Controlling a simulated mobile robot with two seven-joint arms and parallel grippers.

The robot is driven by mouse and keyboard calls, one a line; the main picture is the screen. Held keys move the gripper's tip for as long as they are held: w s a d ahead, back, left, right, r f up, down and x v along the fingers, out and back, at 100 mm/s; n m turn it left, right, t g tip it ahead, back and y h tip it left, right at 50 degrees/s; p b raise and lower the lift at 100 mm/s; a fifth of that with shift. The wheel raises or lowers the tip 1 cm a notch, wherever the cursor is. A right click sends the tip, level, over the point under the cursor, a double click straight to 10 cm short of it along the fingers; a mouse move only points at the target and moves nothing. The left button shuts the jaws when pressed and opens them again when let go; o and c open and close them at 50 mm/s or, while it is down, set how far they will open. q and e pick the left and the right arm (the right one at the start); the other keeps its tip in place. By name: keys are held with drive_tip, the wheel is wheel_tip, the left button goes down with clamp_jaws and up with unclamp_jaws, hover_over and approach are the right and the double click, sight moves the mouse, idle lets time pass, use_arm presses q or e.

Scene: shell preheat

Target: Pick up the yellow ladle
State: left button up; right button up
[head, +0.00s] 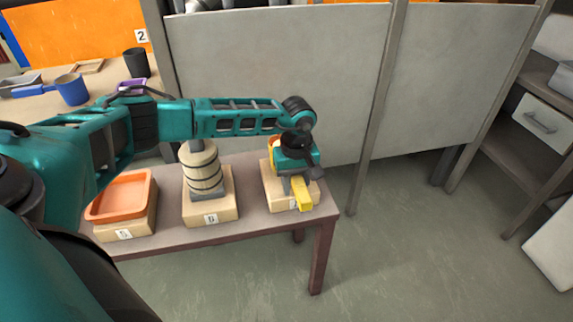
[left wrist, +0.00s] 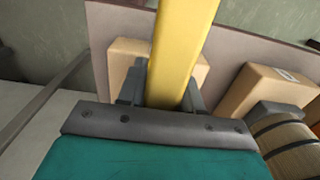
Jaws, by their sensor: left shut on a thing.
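The yellow ladle (head: 302,194) is at the right end of the low table, over a light wooden block. Its handle points toward the front of the table, and its bowl end is mostly hidden behind my gripper. My left gripper (head: 294,185) is shut on the ladle's handle. In the left wrist view the yellow handle (left wrist: 183,45) runs up between the two fingers (left wrist: 165,92). Whether the ladle touches the block I cannot tell. My right gripper is not in view.
A barrel (head: 203,172) stands on a block in the table's middle, and an orange tray (head: 122,196) sits on a block at the left. A grey partition (head: 280,60) stands behind the table (head: 245,225).

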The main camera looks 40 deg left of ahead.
use_arm(q)
clamp_jaws()
drive_tip(key=shift+r, duration=0.15)
